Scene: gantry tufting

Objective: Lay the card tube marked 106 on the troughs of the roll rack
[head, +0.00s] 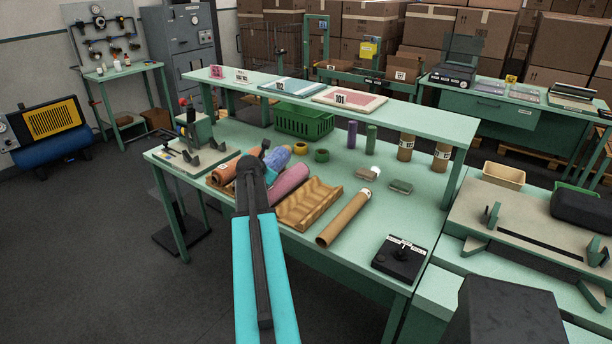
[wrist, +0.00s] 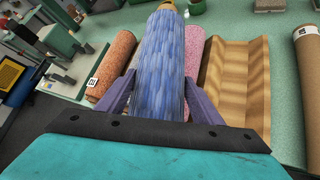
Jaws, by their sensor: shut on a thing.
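My gripper (wrist: 158,100) is shut around a blue streaked roll (wrist: 160,62), one finger on each side of it. The blue roll shows past my arm in the head view (head: 278,157). The wavy tan roll rack (head: 308,205) has empty troughs on its right side, also seen in the wrist view (wrist: 238,85). An orange roll (head: 223,172) and a pink roll (head: 289,184) lie either side of the blue one. A card tube (head: 343,219) lies on the table right of the rack; its label (wrist: 304,32) is not clearly readable. My gripper is apart from that tube.
Two labelled card tubes (head: 405,148) stand at the back right of the green table (head: 372,196). A raised shelf (head: 430,118) runs above the back. A black control box (head: 399,260) sits at the front right. A green crate (head: 305,122) stands behind the rolls.

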